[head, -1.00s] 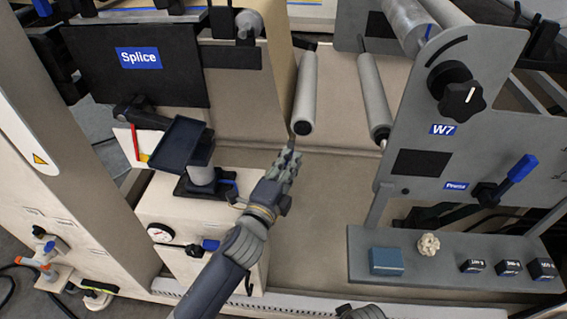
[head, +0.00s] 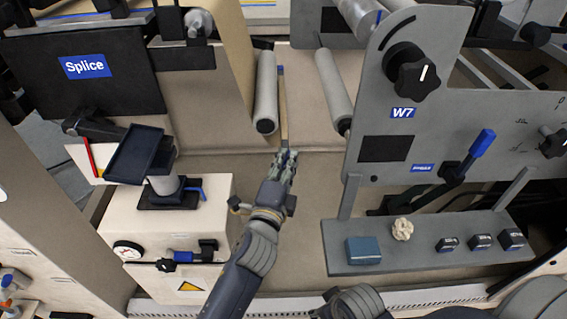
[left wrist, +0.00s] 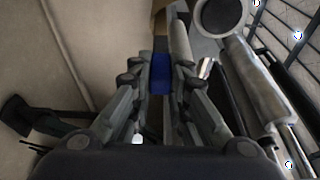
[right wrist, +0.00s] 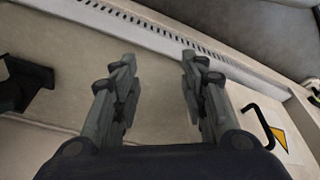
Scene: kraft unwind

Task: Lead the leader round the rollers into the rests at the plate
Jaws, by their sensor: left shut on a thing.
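My left gripper (head: 287,157) is shut on a blue piece (left wrist: 160,75), which seems to be the end of the leader. A narrow tan strip (head: 284,115), likely the leader seen nearly edge-on, runs up from the fingertips beside the left roller (head: 265,95). The gripper is just below the roller ends, between the left roller and the right roller (head: 334,95). The dark plate marked Splice (head: 120,82) is at upper left. Rests on it are hard to make out. My right gripper (right wrist: 160,85) is open and empty in the right wrist view.
The grey W7 side plate (head: 375,118) with its black knob (head: 412,72) stands at right. Below it, a shelf (head: 400,258) carries a blue box (head: 363,250) and small blocks. A dark tray on a post (head: 138,155) stands at left. The beige panel between is clear.

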